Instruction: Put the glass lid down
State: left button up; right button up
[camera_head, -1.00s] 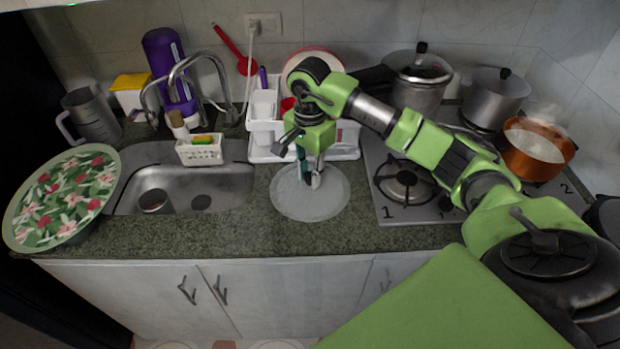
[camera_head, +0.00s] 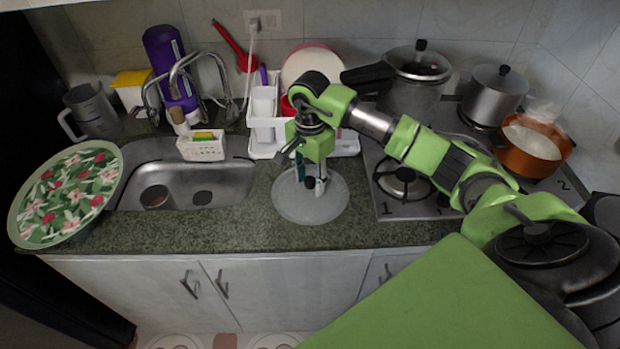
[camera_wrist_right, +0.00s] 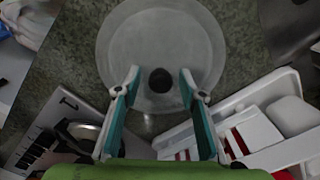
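The round glass lid (camera_head: 298,208) lies flat on the granite counter between the sink and the stove. My right gripper (camera_head: 311,180) points down over the lid. In the right wrist view its two fingers (camera_wrist_right: 159,77) stand apart on either side of the knob, with a gap on both sides. The gripper is open and holds nothing. My left gripper is not in view.
A white dish rack (camera_head: 262,130) stands close behind the lid. The sink (camera_head: 225,185) is to the left and the stove (camera_head: 408,205) to the right, with a copper pot (camera_head: 530,150) and silver pots. A floral plate (camera_head: 70,192) lies at the far left.

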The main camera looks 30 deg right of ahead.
aim_at(310, 180)
jog(key=shift+r, duration=0.5)
notch_tip(310, 180, up, 11)
jog(key=b, duration=0.3)
jog(key=shift+r, duration=0.15)
